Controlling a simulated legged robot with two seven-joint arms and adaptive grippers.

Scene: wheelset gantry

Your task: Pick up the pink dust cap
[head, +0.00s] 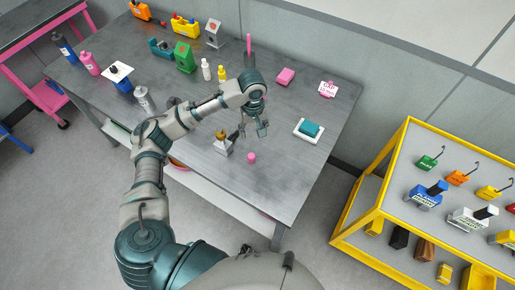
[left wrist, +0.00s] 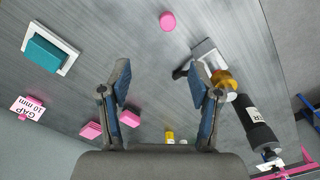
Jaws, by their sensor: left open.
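The pink dust cap (head: 252,157) is a small round piece standing on the grey metal table (head: 282,185), near its front edge. In the left wrist view the dust cap (left wrist: 167,21) is at the top, beyond the fingertips and slightly right of the midline between them. My left gripper (head: 254,128) hangs above the table just behind the cap, apart from it. In the left wrist view the gripper (left wrist: 162,85) has its two blue-padded fingers spread with nothing between them. My right gripper is in neither view.
A grey holder with a brass-coloured knob (head: 221,135) stands close left of the cap. A teal block in a white tray (head: 309,130) lies to the right. A pink block (head: 285,76) and a pink gap sign (head: 328,89) are behind. A yellow-framed cart (head: 383,158) stands at right.

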